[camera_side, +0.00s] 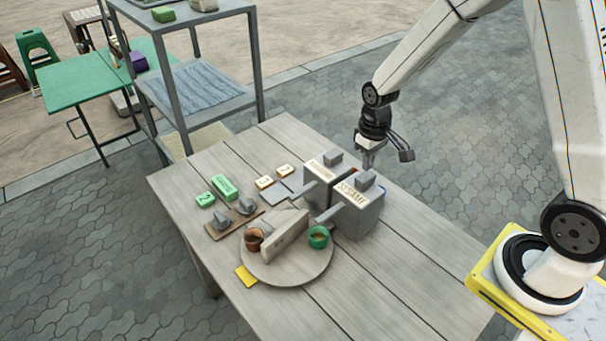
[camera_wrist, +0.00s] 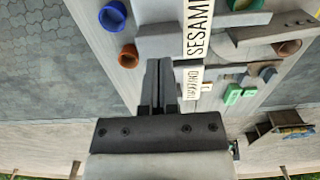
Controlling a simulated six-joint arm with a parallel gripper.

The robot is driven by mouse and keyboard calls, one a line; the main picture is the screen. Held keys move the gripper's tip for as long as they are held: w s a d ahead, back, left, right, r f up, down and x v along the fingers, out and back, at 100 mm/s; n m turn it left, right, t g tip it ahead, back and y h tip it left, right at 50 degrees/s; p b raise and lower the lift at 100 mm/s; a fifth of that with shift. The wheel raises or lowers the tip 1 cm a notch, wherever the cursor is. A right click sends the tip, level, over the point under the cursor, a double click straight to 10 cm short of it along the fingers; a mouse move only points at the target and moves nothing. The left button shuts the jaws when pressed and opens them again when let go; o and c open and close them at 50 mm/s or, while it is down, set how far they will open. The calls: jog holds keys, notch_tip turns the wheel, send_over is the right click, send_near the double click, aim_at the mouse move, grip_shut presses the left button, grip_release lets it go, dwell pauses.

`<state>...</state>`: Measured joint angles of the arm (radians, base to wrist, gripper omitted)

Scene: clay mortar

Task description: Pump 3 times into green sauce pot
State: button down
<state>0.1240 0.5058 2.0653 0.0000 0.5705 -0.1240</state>
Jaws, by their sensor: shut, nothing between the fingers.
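The green sauce pot (camera_side: 318,238) stands on a round wooden board (camera_side: 290,277), to the right of an upright divider. It is partly seen at the top edge of the wrist view (camera_wrist: 246,4). A grey dispenser box labelled SESAME (camera_side: 357,214) stands beside the pot, with a grey block (camera_side: 364,180) on top and a spout-like arm toward the board. A second grey dispenser (camera_side: 320,186) with a smaller label stands behind it. My gripper (camera_side: 368,164) is shut and empty, pointing down above the dispensers' rear side; its fingers show together in the wrist view (camera_wrist: 158,70).
A brown pot (camera_side: 254,239) stands left of the divider (camera_side: 285,236). Blue (camera_wrist: 112,16) and orange (camera_wrist: 128,56) pots are behind the dispensers. Green blocks (camera_side: 224,186) and small labelled tiles lie at the table's left. The table's right front is clear. A shelf (camera_side: 257,60) stands behind.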

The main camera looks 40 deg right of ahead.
aim_at(366, 176)
jog(key=shift+f, duration=1.9)
dwell(0.8)
jog(key=shift+r, duration=1.9)
